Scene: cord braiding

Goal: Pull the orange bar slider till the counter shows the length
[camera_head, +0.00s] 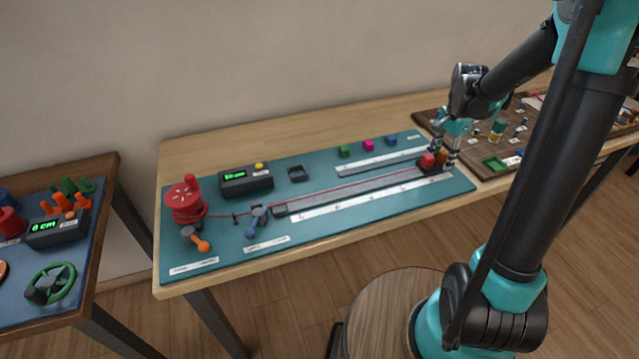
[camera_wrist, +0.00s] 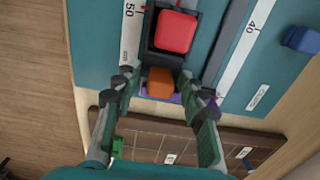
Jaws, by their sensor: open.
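The orange bar (camera_head: 443,157) stands on the slider (camera_wrist: 153,42), behind a red block (camera_head: 428,161), at the right end of the long rail (camera_head: 350,192). In the wrist view the orange bar (camera_wrist: 160,83) lies between the spread fingers of my gripper (camera_wrist: 158,88). My gripper (camera_head: 445,153) is open; I cannot tell whether either finger touches the bar. A red cord (camera_head: 330,196) runs from the red spool (camera_head: 185,200) to the slider. The black counter box (camera_head: 246,181) has a green display too small to read and a yellow button.
A blue-handled lever (camera_head: 257,221) and an orange-handled lever (camera_head: 197,239) stand at the board's left. Green, pink and blue blocks (camera_head: 368,145) sit behind a shorter scale. A brown board (camera_head: 470,150) with small parts lies just right of the slider. A second table (camera_head: 105,190) stands left.

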